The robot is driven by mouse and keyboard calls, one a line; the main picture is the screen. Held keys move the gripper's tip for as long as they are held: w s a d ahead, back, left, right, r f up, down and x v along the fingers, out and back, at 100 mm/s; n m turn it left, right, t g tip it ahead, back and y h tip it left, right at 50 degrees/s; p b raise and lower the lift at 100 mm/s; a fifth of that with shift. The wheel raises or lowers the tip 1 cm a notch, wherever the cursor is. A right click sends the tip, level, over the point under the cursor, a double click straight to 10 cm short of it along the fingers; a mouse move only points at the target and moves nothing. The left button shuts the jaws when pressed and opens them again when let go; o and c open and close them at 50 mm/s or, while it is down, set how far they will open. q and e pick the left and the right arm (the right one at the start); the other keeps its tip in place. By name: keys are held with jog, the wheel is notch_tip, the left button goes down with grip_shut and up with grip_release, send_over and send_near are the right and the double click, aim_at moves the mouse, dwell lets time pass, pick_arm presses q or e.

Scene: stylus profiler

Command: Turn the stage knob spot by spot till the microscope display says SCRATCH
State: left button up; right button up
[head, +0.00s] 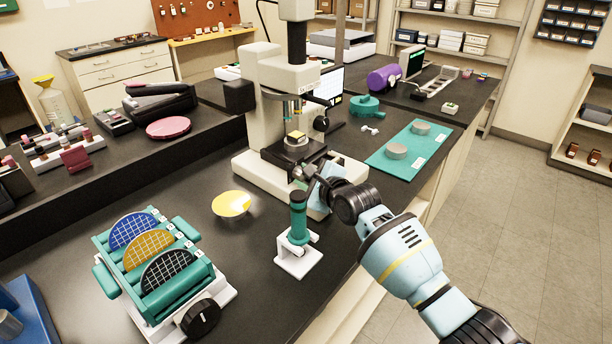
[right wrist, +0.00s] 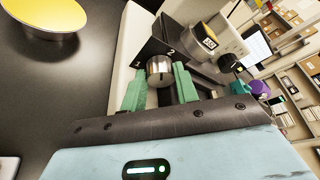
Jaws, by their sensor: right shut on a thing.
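The microscope (head: 270,75) stands on the dark bench, with a black stage (head: 285,152) that carries a small sample with a golden top (head: 297,138). The metal stage knob (right wrist: 160,70) is on the stage's front in the right wrist view, near the white marks 1 and 2. My right gripper (head: 308,178) is at the stage front, its green fingers (right wrist: 158,88) on both sides of the knob and shut on it. It hides most of the knob in the head view. The display (head: 329,86) is lit behind the microscope; its words are too small to read. My left gripper is out of view.
A green cylinder on a white stand (head: 298,225) stands close in front of the microscope. A yellow disc (head: 232,204) and a green rack of patterned discs (head: 155,265) lie to the left. A teal mat (head: 400,165) with grey discs is to the right.

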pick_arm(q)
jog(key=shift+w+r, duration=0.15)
pick_arm(e)
jog(key=o, duration=1)
jog(key=shift+s, duration=0.1)
jog(key=p+v, duration=0.1)
jog(key=v, duration=0.5)
jog(key=shift+s+r+p, duration=0.15)
jog(key=shift+s+p, duration=0.2)
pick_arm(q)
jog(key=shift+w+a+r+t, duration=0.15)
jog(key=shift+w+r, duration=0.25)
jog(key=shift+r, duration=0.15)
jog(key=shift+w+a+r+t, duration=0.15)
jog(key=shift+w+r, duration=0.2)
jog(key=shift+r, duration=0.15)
pick_arm(e)
jog(key=shift+s+d, duration=0.3)
jog(key=shift+s, duration=0.15)
